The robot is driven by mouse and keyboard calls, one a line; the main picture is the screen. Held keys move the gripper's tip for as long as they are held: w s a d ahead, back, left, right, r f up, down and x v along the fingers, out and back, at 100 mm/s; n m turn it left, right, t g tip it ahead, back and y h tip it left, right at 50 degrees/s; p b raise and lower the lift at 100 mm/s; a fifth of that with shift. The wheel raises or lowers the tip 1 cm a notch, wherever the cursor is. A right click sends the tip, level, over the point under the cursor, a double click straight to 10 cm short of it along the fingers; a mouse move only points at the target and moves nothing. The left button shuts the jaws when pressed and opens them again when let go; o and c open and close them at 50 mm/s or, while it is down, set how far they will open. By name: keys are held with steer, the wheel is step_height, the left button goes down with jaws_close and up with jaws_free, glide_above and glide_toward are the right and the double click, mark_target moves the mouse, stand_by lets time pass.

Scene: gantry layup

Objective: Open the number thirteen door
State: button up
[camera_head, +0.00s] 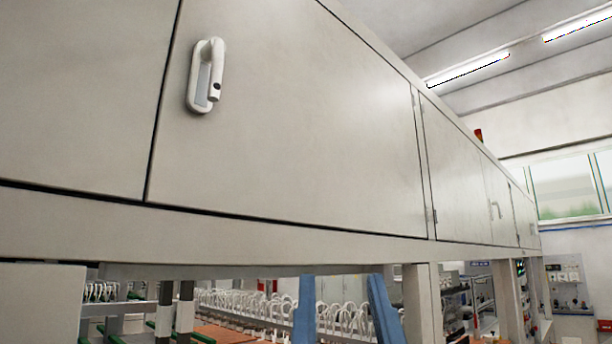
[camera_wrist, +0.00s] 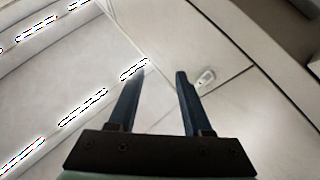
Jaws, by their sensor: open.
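A pale grey cabinet door (camera_head: 300,130) fills the middle of the head view and looks closed, flush with its frame. Its white handle (camera_head: 206,76) sits near the upper left edge, with a grey inset plate. No door number is readable, so I cannot confirm it is thirteen. In the wrist view, my gripper (camera_wrist: 162,75) is open and empty, with two dark fingers apart. A small pale handle (camera_wrist: 205,78) on a panel shows just past the right fingertip; the gap in depth is unclear.
Another panel (camera_head: 80,90) adjoins on the left. More doors (camera_head: 465,180) run away to the right, one with a handle. The space in front of the door looks clear.

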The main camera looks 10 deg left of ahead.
mark_target(219, 74)
steer(key=w+r+n+g+y+p, duration=0.3)
steer(key=w+r+g+y+p, duration=0.45)
steer(key=r, duration=0.45)
steer(key=s+a+r+n+g+y+p, duration=0.1)
steer(key=s+r+n+g+y+p, duration=0.3)
steer(key=r, duration=0.3)
steer(key=s+a+r+n+g+y+p, duration=0.1)
steer(key=a+r+n+g+y+p, duration=0.15)
steer(key=r+n+g+p, duration=0.45)
steer(key=w+a+p, duration=0.1)
steer(key=a, duration=0.2)
steer(key=w+a+m+p, duration=0.1)
steer(key=w+a+p, duration=0.1)
steer(key=a, duration=0.1)
steer(key=w+a+m+p, duration=0.1)
steer(key=w+a+p, duration=0.1)
steer(key=a, duration=0.1)
steer(key=shift+w+a+r+t, duration=0.2)
steer(key=shift+r+t, duration=0.05)
steer(key=shift+r, duration=0.1)
steer(key=shift+w+a+f+p, duration=0.2)
steer(key=shift+w+a+p, duration=0.15)
steer(key=shift+a, duration=0.2)
jaws_close()
